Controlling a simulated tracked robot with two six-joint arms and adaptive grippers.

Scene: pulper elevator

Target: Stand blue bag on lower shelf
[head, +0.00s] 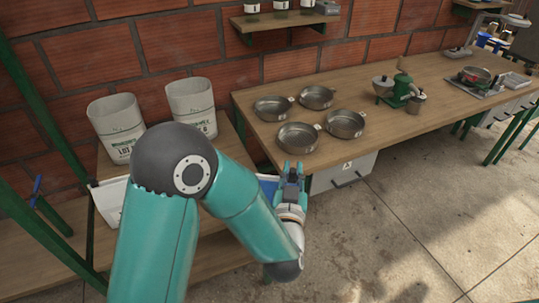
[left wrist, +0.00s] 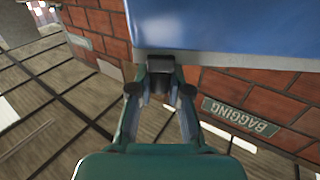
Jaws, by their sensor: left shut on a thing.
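My left gripper (head: 292,172) is shut on the blue bag (head: 268,187), beside the left end of the workbench. In the head view my own arm and gripper hide most of the bag. In the left wrist view the blue bag (left wrist: 235,25) fills the top, with a pale edge at the fingertips (left wrist: 160,85). The lower shelf (head: 40,255) is a wooden board low on the left, under a shelf with two pale bags; my arm covers much of it. My right gripper is not in view.
Two pale lettered bags (head: 117,126) (head: 192,105) stand on the upper board at left. Several metal pans (head: 298,137) and a green grinder (head: 402,91) sit on the workbench (head: 252,107). A white drawer (head: 343,172) hangs under it. The floor (head: 400,220) at right is clear.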

